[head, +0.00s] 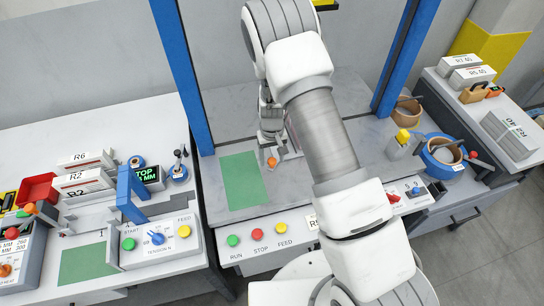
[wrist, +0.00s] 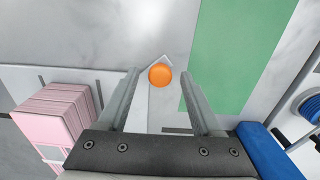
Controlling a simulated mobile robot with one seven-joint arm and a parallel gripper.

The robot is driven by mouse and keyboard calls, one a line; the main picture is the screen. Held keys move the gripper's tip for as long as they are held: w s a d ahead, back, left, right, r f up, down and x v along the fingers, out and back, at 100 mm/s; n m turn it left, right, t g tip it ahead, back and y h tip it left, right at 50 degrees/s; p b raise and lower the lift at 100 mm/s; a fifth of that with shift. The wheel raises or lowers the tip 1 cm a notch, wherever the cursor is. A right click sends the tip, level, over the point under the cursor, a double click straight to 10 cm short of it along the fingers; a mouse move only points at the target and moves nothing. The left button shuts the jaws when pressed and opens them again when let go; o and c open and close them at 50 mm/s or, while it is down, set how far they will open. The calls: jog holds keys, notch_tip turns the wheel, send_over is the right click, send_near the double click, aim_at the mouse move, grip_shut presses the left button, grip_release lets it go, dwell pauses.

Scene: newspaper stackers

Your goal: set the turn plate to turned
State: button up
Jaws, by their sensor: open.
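An orange round knob (head: 272,162) sits on the middle table, right of a green mat. In the wrist view the knob (wrist: 160,75) sits on a pale, pointed flat piece (wrist: 158,102) that looks like the turn plate; much of this piece is hidden. I cannot tell its angle setting. My gripper (head: 269,145) is open and points down just above the knob. In the wrist view its two fingers (wrist: 160,82) appear on either side of the knob, with gaps left and right. I see no contact.
The green mat (head: 243,180) lies flat beside the knob. Blue posts (head: 182,70) flank the table. A button panel (head: 262,240) runs along its front. The wrist view shows a pink stack (wrist: 52,118) at left and a blue part (wrist: 262,150) at right.

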grip_shut()
dwell(0.4)
dwell(1.1)
